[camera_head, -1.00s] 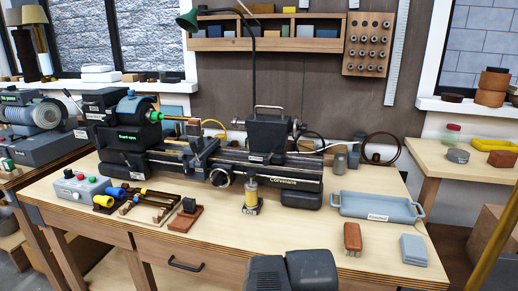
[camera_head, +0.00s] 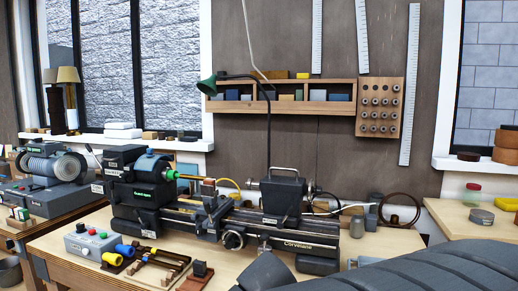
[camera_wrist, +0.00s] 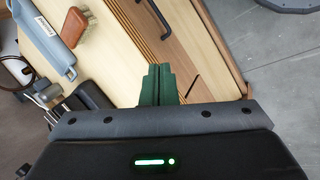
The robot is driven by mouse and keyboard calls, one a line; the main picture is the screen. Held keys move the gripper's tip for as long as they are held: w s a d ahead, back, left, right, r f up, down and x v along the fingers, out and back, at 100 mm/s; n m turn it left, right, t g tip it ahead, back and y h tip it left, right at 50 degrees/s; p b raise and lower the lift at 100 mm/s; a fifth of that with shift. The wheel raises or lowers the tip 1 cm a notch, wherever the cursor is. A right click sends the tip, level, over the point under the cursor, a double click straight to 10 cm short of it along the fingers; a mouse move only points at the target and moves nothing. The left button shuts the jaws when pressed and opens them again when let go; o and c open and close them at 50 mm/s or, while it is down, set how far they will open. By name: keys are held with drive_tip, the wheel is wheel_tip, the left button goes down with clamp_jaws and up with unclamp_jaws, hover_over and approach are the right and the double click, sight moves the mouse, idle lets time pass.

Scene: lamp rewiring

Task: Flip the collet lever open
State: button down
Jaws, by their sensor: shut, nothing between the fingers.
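The small lathe (camera_head: 295,235) stands on the bench in the head view. Its dark headstock (camera_head: 135,195) is at the left, with a blue part and a green nose. A thin lever (camera_head: 93,153) shows behind the headstock's left end; I cannot tell whether it is the collet lever or how it is set. My gripper (camera_wrist: 158,72) shows in the wrist view with its green fingers together and empty. It points down over the bench's front edge, apart from the lathe. The head view does not show the fingers.
A control box (camera_head: 90,240) and yellow-handled tools (camera_head: 112,259) lie in front of the headstock. Open floor (camera_wrist: 260,45) lies beyond.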

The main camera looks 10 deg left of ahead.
drive_tip(key=w+a+r+n+t, duration=0.35)
drive_tip(key=w+a+r, duration=0.2)
drive_tip(key=a, duration=0.35)
drive_tip(key=w+a+r+n+t, duration=0.3)
drive_tip(key=w+a+r+n, duration=0.25)
drive_tip(key=a, duration=0.35)
drive_tip(key=s+a+r+n+t+y, duration=0.2)
drive_tip(key=a+r+n, duration=0.1)
drive_tip(key=a, duration=0.5)
drive_tip(key=s+a+r+n+t+y, duration=0.2)
drive_tip(key=a+r, duration=0.3)
drive_tip(key=a, duration=0.4)
drive_tip(key=s+a+r+n+t+y, duration=0.2)
drive_tip(key=s+a+r+n+y, duration=0.1)
drive_tip(key=a, duration=0.5)
wheel_tip(320, 180, up, 2)
drive_tip(key=shift+s+a+r+n+y, duration=0.1)
drive_tip(key=shift+s+a+n+y, duration=0.2)
drive_tip(key=shift+s+y, duration=0.35)
